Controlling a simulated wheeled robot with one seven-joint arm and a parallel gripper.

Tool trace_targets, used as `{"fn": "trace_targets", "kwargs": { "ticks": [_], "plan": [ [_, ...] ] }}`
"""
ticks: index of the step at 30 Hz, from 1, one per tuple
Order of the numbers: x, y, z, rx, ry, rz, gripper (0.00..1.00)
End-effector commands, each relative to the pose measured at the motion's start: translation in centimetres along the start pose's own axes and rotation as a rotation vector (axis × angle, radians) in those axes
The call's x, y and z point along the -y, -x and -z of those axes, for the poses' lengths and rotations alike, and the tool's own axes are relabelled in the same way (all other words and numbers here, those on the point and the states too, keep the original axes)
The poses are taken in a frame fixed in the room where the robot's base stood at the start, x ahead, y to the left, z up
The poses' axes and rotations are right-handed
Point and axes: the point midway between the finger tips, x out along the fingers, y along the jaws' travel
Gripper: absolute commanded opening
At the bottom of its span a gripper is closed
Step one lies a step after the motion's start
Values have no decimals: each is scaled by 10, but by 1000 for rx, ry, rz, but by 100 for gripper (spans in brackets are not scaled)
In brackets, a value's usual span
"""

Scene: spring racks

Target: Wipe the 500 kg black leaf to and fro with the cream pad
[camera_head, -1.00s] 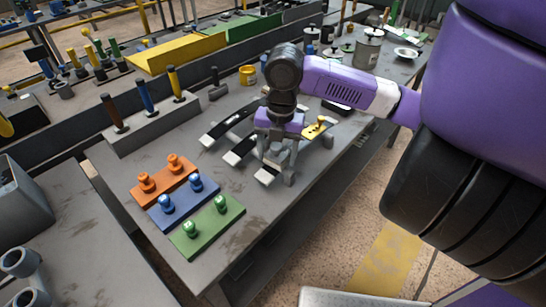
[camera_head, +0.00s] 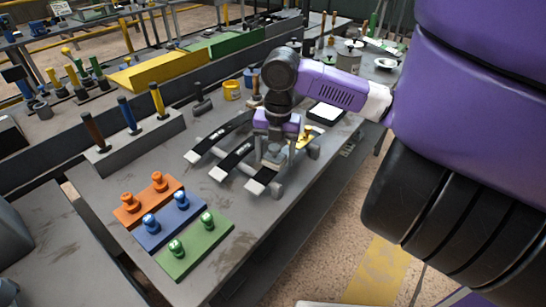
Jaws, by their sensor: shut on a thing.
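Black leaves with pale tips lie side by side on a grey rack: a back one (camera_head: 222,134), a middle one (camera_head: 240,153) and a front one (camera_head: 263,178). Their small white markings are too small to read, so I cannot tell which is the 500 kg leaf. My gripper (camera_head: 270,152) points down over the right part of the rack, around the middle and front leaves. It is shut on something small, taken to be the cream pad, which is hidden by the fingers. Whether it touches a leaf I cannot tell.
A yellow piece (camera_head: 306,136) sits just right of my gripper. A white-topped dark tray (camera_head: 327,113) lies behind it. Orange (camera_head: 148,200), blue (camera_head: 170,220) and green (camera_head: 195,248) knobbed plates lie at front left. A block with upright handles (camera_head: 128,142) stands at the left.

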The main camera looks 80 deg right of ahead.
Motion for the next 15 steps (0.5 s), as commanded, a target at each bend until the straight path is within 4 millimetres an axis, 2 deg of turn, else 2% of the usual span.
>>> {"fn": "trace_targets", "kwargs": {
  "ticks": [5,15],
  "plan": [
    [0,3,0,0,0,0,22],
    [-2,33,0,0,1,0,22]
  ]
}}
